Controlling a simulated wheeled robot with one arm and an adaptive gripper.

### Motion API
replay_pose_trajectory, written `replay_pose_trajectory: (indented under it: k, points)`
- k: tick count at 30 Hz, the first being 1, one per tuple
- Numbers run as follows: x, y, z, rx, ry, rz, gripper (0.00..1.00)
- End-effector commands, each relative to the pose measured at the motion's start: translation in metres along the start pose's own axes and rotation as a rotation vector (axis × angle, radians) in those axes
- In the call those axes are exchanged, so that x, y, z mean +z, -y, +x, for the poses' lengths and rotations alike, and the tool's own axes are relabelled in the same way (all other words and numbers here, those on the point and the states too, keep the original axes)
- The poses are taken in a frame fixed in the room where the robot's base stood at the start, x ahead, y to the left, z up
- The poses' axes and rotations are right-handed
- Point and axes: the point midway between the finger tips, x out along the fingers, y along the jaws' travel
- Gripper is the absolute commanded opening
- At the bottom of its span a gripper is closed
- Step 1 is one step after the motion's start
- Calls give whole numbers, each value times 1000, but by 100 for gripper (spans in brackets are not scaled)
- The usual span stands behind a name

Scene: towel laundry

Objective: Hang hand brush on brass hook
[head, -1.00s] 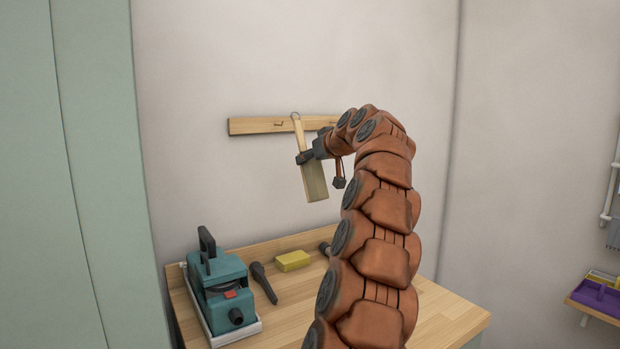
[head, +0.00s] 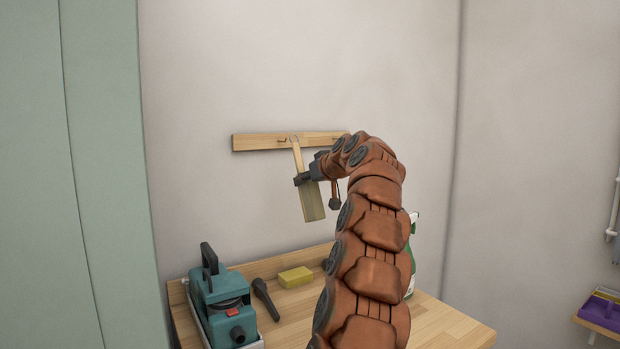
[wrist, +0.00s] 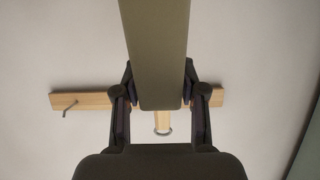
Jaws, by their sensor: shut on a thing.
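The hand brush (head: 311,201) hangs nearly upright, slightly tilted, with its pale wooden handle up and its wide greenish part down. My gripper (head: 302,180) is shut on it around the middle. A metal loop at the handle's top overlaps the wooden rail (head: 255,142) on the wall. A small brass hook (head: 283,140) shows on the rail just left of the loop. In the wrist view the brush (wrist: 156,50) lies between my fingers (wrist: 160,98), with its loop (wrist: 163,131) below the rail. A hook (wrist: 70,108) shows at left there. I cannot tell whether the loop touches a hook.
Below is a wooden counter (head: 440,322) with a teal machine (head: 220,300), a dark torch-like tool (head: 265,298) and a yellow sponge (head: 295,277). A green and white bottle (head: 410,255) stands partly behind my arm. The wall around the rail is clear.

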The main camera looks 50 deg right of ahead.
Motion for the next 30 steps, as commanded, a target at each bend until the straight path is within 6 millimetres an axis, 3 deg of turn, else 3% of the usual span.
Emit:
replay_pose_trajectory:
  k: [30]
  points:
    - [-17, 0, 46, -1, 2, 0, 2]
